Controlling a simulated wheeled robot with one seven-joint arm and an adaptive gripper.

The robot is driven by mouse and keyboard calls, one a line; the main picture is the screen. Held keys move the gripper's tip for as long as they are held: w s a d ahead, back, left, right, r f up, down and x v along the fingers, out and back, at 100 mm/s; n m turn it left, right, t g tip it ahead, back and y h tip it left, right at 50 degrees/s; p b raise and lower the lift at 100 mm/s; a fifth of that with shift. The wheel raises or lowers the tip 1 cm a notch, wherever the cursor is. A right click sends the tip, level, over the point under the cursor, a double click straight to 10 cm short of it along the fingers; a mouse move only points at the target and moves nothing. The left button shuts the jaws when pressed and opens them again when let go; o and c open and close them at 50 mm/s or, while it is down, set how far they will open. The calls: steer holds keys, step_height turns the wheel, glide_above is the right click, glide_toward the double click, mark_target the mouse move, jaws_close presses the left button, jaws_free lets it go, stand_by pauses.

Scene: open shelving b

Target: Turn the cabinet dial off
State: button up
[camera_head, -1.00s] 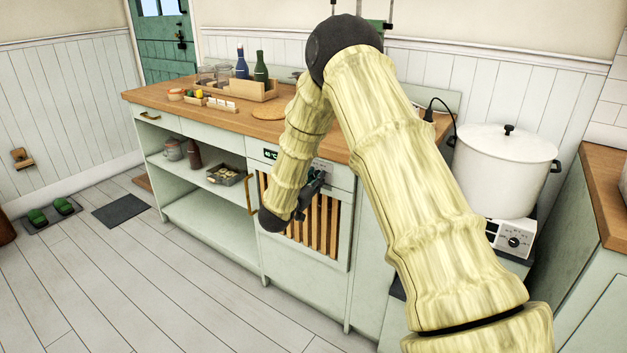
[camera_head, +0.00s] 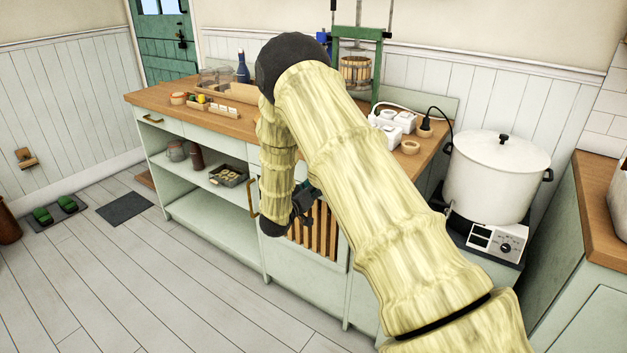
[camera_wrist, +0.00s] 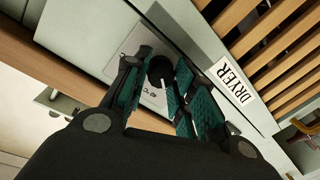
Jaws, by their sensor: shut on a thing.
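The cabinet dial (camera_wrist: 160,68) is a round black knob with a white pointer line, on a pale plate with small markings. My gripper (camera_wrist: 158,84) has its teal-padded fingers on either side of the dial and is shut on it. In the head view my gripper (camera_head: 305,202) is at the upper front of the pale green cabinet (camera_head: 300,262), and my arm hides the dial there. A white "DRYER" label (camera_wrist: 236,83) is beside the dial plate in the wrist view.
Wooden slats (camera_head: 328,238) fill the cabinet front beside my gripper. A brass handle (camera_head: 251,201) sticks out to its left. The wooden countertop (camera_head: 150,97) above holds bottles, boxes and a press. A large white pot (camera_head: 497,180) stands at right. The floor in front is clear.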

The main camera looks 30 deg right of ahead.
steer(key=shift+r+n+p, duration=0.1)
steer(key=shift+n+p, duration=1)
steer(key=shift+n, duration=0.3)
steer(key=o, duration=1.1)
steer(key=shift+c, duration=0.2)
steer(key=v, duration=1.2)
steer(key=shift+r, duration=0.15)
